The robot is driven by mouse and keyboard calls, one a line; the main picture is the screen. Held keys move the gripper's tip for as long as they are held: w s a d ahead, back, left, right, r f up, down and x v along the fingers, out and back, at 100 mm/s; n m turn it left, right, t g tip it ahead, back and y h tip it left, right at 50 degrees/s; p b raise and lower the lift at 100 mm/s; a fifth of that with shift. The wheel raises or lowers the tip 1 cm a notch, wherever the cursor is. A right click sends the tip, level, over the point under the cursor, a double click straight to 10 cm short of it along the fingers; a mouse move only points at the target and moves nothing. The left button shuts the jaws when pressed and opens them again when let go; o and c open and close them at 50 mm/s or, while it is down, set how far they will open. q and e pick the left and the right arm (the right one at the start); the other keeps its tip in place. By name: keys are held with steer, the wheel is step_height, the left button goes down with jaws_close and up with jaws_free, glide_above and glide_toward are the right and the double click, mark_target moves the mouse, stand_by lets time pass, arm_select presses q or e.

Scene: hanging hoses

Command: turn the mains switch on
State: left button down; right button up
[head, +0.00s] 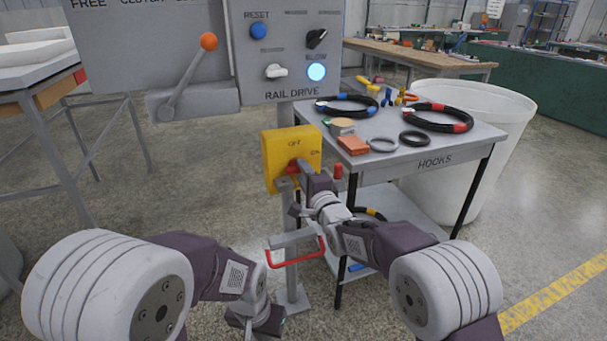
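The mains switch is a yellow box (276,158) on a grey post, marked OFF at the top and ON at the right. Its red handle (294,167) shows in part at the lower middle of the face. My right gripper (299,177) is right at the handle, in front of the box's lower right. It covers part of the handle; whether its fingers are shut on it cannot be told. My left gripper (257,318) hangs low near the bottom edge, away from the switch; its finger gap cannot be made out.
A grey panel (290,75) with an orange-knobbed lever (208,42) and a lit blue button (317,71) stands above. A HOOKS table (460,148) with coiled hoses is right of the switch. A white bin (510,125) stands behind.

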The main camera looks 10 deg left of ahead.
steer(key=p+v, duration=0.2)
steer(key=v, duration=0.7)
steer(key=shift+d, duration=0.1)
